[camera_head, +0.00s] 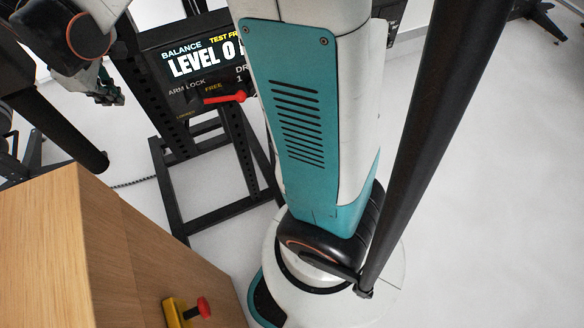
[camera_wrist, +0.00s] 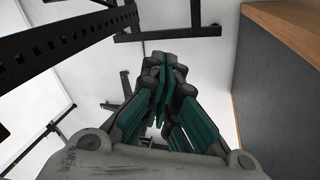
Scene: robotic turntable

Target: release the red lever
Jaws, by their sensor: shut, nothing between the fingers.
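The red lever (camera_head: 225,98) lies nearly level across the front of a dark panel (camera_head: 185,75) in the head view. The panel carries the words ARM LOCK, with FREE just above the lever. My gripper (camera_head: 117,101) is at the upper left of the head view, left of the panel and apart from the lever. In the wrist view my gripper (camera_wrist: 163,62) has its fingers together with nothing between them. The lever does not show in the wrist view, and my arm covers the panel's right part in the head view.
A wooden cabinet (camera_head: 110,250) fills the lower left, with a red knob on a yellow mount (camera_head: 185,310). A black frame (camera_head: 205,175) stands under the panel. A black bar (camera_head: 440,130) slants down at the right. Pale floor (camera_head: 500,200) is open at right.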

